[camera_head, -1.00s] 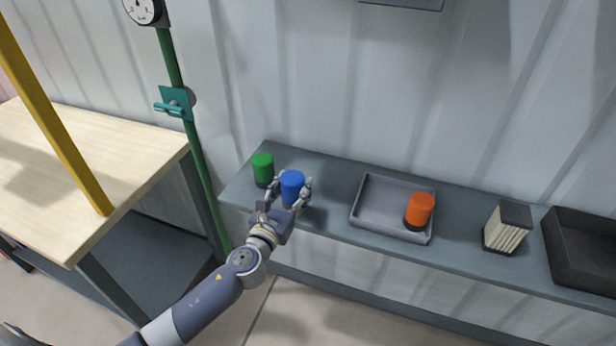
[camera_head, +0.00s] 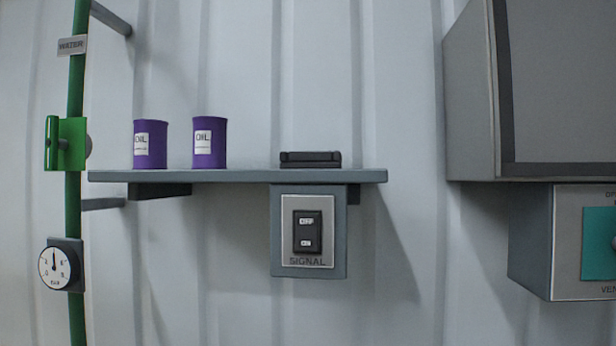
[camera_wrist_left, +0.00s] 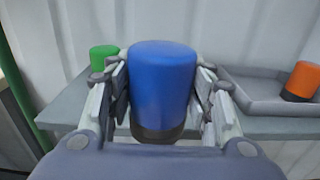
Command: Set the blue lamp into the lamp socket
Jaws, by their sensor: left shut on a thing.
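The blue lamp (camera_wrist_left: 162,85), a blue cylinder with a dark base, stands upright between the fingers of my left gripper (camera_wrist_left: 157,72) in the left wrist view. The gripper is shut on it. I cannot tell whether the lamp's base touches the bench. In the head view a low black fitting (camera_head: 310,159) sits on the wall shelf above the SIGNAL box (camera_head: 309,262); it looks like the lamp socket, with nothing on it. Neither gripper shows in the head view, and my right gripper is in no view.
Two purple oil cans (camera_head: 150,145) (camera_head: 209,142) stand on the wall shelf (camera_head: 245,177) left of the fitting. A green pipe (camera_head: 75,210) with a gauge (camera_head: 56,266) runs at left. The green lamp (camera_wrist_left: 103,57) and orange lamp (camera_wrist_left: 301,80) are near my gripper; the orange one is in a tray (camera_wrist_left: 262,106).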

